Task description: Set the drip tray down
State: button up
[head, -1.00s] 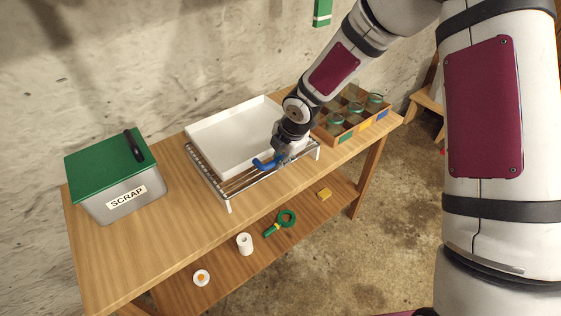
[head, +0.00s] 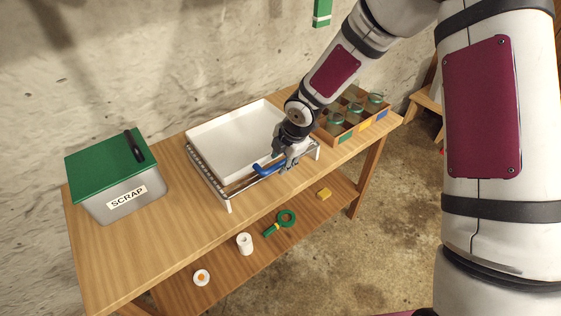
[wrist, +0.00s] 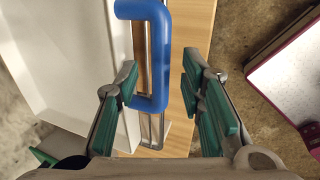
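The drip tray (head: 235,140) is a shallow white tray with a blue handle (head: 268,169) on its front side. It lies on the wire rack (head: 228,203) on the bench and looks level. In the wrist view, the tray (wrist: 65,60) is at left and the handle (wrist: 160,50) at top centre. My gripper (head: 282,163) is at the handle, by the tray's front right. Its green-padded fingers (wrist: 158,72) are spread apart, with the handle's grip bar between them and a clear gap to the right finger. Part of the tray's right side is hidden behind my gripper.
A grey scrap bin (head: 122,196) with a green lid stands at left. A divided wooden crate (head: 341,135) with glass jars is close at right.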

jog(key=p+v, duration=0.1)
jog(key=v, duration=0.9)
jog(key=shift+r, duration=0.2)
jog(key=s+d+r+m+h, duration=0.4)
jog(key=s+d+r+m, duration=0.65)
jog(key=r, duration=0.35)
jog(key=s+d+r+m+t+y, duration=0.1)
jog(key=s+r+m, duration=0.2)
jog(key=s+m, duration=0.4)
jog(key=s+d+r+m+t, duration=0.1)
jog(key=s+r+m, duration=0.3)
jog(key=s+m, duration=0.3)
jog(key=shift+s+r+y, duration=0.3)
jog(key=shift+s+y, duration=0.1)
jog(key=shift+s, duration=1.25)
jog(key=shift+d, duration=0.1)
